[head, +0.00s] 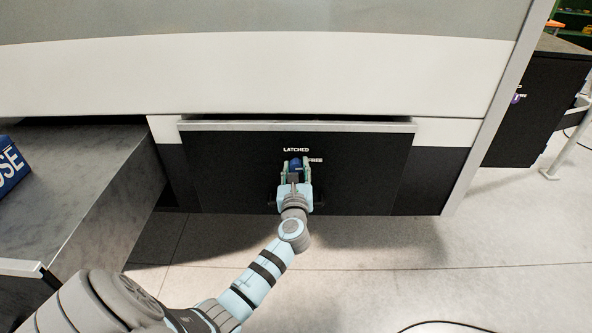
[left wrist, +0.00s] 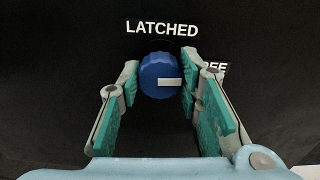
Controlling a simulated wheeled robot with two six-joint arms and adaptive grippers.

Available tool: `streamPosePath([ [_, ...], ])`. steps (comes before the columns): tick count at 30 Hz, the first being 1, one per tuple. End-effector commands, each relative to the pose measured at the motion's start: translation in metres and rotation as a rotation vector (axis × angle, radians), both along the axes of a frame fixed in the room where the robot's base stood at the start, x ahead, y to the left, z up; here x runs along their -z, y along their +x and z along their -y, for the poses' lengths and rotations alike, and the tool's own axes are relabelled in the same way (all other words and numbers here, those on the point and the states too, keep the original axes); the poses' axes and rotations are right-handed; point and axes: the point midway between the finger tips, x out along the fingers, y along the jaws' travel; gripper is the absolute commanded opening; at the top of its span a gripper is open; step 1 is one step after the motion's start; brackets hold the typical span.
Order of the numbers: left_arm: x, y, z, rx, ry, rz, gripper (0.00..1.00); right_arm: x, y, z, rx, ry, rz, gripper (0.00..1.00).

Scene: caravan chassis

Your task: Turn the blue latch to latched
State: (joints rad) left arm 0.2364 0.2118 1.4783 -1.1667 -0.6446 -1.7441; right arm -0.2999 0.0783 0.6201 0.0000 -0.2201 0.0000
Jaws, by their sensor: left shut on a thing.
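The blue latch (head: 295,162) is a round ridged knob on a black front panel (head: 360,170). In the left wrist view, the knob (left wrist: 155,76) has a white pointer bar that lies level and points right, toward the partly hidden FREE label (left wrist: 215,67). The LATCHED label (left wrist: 162,27) is above the knob. My left gripper (head: 295,168) faces the panel with its fingers on either side of the knob, shut on it. The fingers show green pads in the left wrist view (left wrist: 160,85). My right gripper is not in view.
The black panel's grey top edge (head: 240,126) stands out from the white cabinet body (head: 250,75). At left is a grey surface (head: 100,195) with a blue box (head: 10,165) on it.

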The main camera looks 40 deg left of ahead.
Motion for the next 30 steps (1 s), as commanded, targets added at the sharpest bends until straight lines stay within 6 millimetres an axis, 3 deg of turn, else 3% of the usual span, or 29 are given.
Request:
streamPosePath([
  [30,0.003,-0.001,0.0,-0.001,-0.707,0.536,0.04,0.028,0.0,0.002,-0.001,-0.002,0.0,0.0],
])
